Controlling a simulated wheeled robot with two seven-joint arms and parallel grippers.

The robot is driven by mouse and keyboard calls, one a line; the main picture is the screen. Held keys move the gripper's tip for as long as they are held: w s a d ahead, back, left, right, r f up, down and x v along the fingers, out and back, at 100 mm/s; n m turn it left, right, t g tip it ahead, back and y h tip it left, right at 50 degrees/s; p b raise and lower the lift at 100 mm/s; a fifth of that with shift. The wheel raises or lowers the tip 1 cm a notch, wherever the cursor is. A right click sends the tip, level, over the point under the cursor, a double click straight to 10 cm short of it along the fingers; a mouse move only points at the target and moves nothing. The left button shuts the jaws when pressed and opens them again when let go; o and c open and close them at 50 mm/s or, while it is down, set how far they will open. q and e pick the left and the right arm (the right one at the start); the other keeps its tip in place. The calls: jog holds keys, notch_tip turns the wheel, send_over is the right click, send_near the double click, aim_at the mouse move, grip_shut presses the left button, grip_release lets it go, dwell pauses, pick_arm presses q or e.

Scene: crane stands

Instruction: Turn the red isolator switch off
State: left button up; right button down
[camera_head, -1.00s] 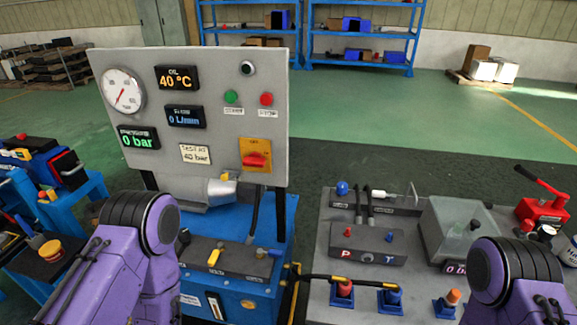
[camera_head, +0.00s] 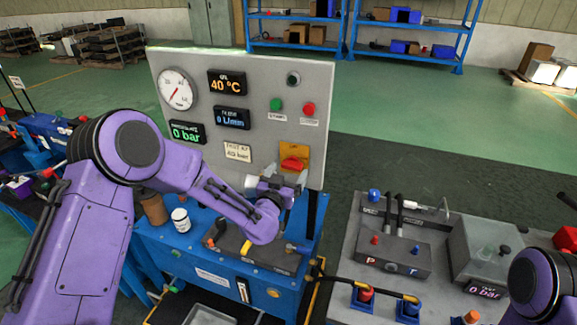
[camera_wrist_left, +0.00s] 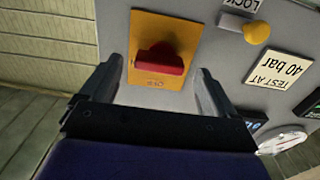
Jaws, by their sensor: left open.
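The red isolator switch (camera_head: 292,164) is a red handle on a yellow plate (camera_head: 289,151) at the lower right of the grey control panel (camera_head: 250,75). In the left wrist view the red handle (camera_wrist_left: 160,60) lies crosswise on its yellow plate (camera_wrist_left: 179,30), between and beyond the fingertips. My left gripper (camera_head: 283,184) is just below and in front of the switch in the head view. Its fingers are spread and empty in the left wrist view (camera_wrist_left: 158,82), apart from the handle. My right gripper is out of view; only part of my right arm shows.
The panel also holds a round gauge (camera_head: 177,89), displays, a green button (camera_head: 276,104) and a red button (camera_head: 309,109). A yellow knob (camera_wrist_left: 257,32) sits beside the switch plate. A grey bench (camera_head: 345,255) with hoses and fittings stands to the right.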

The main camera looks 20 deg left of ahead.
pick_arm(q)
jog(key=shift+w, duration=0.65)
jog(key=c, duration=1.1)
jog(key=shift+o, duration=0.2)
